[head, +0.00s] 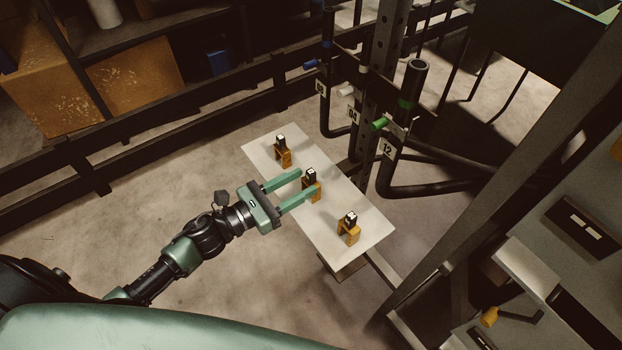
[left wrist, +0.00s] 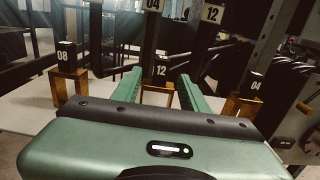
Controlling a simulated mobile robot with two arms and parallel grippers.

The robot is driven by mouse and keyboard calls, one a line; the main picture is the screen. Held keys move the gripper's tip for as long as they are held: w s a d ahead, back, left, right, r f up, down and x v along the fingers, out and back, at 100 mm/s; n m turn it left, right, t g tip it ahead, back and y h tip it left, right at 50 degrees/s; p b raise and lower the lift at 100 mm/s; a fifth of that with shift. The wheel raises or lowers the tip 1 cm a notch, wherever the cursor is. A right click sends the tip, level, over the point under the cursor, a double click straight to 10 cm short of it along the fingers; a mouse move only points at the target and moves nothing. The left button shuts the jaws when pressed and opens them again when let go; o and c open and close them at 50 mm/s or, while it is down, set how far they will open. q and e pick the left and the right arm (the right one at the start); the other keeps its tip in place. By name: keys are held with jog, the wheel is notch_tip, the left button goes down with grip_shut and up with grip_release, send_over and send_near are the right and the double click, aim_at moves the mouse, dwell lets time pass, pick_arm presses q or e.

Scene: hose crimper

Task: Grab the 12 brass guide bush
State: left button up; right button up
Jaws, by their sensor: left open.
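Three brass bushes with black numbered tops stand on a pale shelf plate (head: 361,250). The middle one is the 12 brass guide bush (head: 310,176); its number reads 12 in the left wrist view (left wrist: 161,71). My left gripper (head: 307,181) is open, with its green fingertips on either side of the 12 bush. I cannot tell whether the fingers touch it. The lower part of this bush is partly hidden by the gripper body in the left wrist view. My right gripper is not in view.
The 08 bush (left wrist: 66,75) and the 04 bush (left wrist: 252,88) flank the middle one. Behind the plate is a dark upright post with hoses (head: 400,140) and number tags 04 and 12. A dark rail and cardboard boxes (head: 135,80) are at the left.

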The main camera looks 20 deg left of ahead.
aim_at(308, 180)
pick_arm(q)
jog(key=x, duration=0.3)
jog(key=shift+w+d+p, duration=0.25)
jog(key=shift+p, duration=0.05)
grip_shut()
